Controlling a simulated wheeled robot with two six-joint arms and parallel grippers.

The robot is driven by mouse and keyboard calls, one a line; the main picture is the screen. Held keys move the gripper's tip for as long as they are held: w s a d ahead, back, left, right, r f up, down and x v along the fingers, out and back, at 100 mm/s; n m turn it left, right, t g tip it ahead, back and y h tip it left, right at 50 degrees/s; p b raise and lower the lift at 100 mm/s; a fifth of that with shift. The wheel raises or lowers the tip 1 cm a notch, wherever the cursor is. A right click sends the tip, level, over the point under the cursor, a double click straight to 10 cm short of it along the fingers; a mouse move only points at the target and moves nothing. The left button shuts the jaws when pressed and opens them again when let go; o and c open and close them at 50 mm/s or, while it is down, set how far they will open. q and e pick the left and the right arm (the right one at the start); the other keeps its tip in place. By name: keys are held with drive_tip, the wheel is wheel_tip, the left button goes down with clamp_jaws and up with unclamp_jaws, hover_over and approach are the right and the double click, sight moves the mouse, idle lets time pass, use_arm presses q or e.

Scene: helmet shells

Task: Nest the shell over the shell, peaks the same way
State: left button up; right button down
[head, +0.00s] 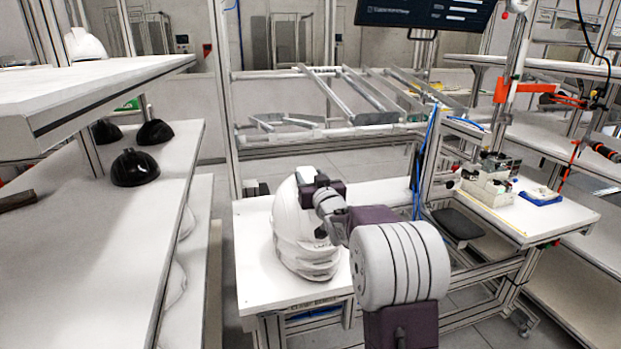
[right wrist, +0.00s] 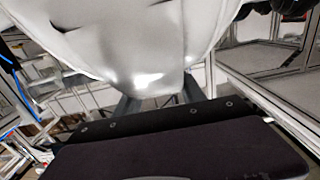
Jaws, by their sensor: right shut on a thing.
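A white helmet shell (head: 290,225) stands steeply tilted over the white table in the middle of the head view. My right gripper (head: 318,188) is shut on its upper right edge. In the right wrist view the shell (right wrist: 150,45) fills the top, with its narrow end between the fingers (right wrist: 163,95). Ridges and a small dark mark show on its lower part. I cannot tell whether a second white shell is beneath or behind it, or whether it touches the table. My left gripper is not in view.
The white table (head: 253,265) has free room left of the shell. Several black shells (head: 135,168) sit on the left shelf, and a white shell (head: 84,45) sits on the upper shelf. A metal frame (head: 330,130) stands behind. A side table (head: 560,215) at right holds equipment.

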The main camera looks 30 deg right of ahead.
drive_tip(key=shift+f+b, duration=0.4)
drive_tip(key=c, duration=0.6)
unclamp_jaws()
drive_tip(key=shift+f, duration=0.1)
drive_tip(key=shift+s, duration=0.1)
drive_tip(key=v, duration=0.9)
